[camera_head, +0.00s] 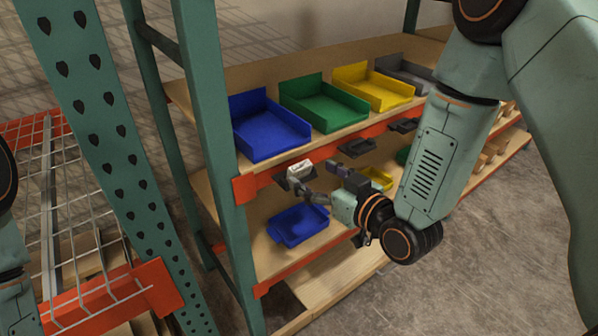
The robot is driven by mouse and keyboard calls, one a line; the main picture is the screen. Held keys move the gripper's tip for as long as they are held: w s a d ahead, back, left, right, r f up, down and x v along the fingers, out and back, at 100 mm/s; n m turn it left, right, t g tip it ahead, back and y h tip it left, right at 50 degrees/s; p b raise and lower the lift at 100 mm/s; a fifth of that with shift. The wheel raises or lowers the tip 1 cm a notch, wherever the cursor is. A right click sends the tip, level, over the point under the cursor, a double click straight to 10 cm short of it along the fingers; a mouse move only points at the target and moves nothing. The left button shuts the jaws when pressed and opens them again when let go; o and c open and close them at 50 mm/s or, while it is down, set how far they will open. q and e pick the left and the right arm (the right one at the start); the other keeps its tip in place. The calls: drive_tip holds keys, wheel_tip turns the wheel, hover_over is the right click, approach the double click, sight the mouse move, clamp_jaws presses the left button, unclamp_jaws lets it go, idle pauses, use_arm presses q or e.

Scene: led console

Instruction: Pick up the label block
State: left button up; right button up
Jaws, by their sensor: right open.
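A small white block (299,169), which looks like the label block, sits at a dark holder (283,183) on the orange front beam, below the blue bin. My right gripper (316,179) is open, with its fingers pointing left toward the block. One finger is just below the block and the other is to its right. Nothing shows between the fingers, and I cannot tell whether a finger touches the block. Part of my left arm shows at the left edge, but its gripper is out of view.
Blue (267,137), green (324,112), yellow (373,94) and grey bins stand on the upper shelf. Dark holders (357,147) line the beam. A lower blue bin (298,226) sits beneath my right gripper. A green rack post (222,170) stands left of the block.

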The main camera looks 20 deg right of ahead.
sight(303, 170)
drive_tip(key=shift+w+a, duration=0.6)
drive_tip(key=shift+w, duration=0.1)
drive_tip(key=shift+x, duration=1.65)
drive_tip(key=shift+w+f, duration=0.15)
drive_tip(key=shift+w, duration=0.05)
drive_tip(key=shift+s+d+r, duration=0.1)
drive_tip(key=shift+s+r, duration=0.1)
drive_tip(key=shift+s, duration=0.1)
drive_tip(key=c, duration=0.3)
drive_tip(key=shift+w+f, duration=0.1)
drive_tip(key=shift+w, duration=0.1)
drive_tip(key=c, duration=0.6)
use_arm(q)
drive_tip(key=shift+s+d, duration=0.15)
drive_tip(key=shift+s, duration=0.05)
use_arm(e)
drive_tip(key=shift+s, duration=0.1)
drive_tip(key=shift+c, duration=1.2)
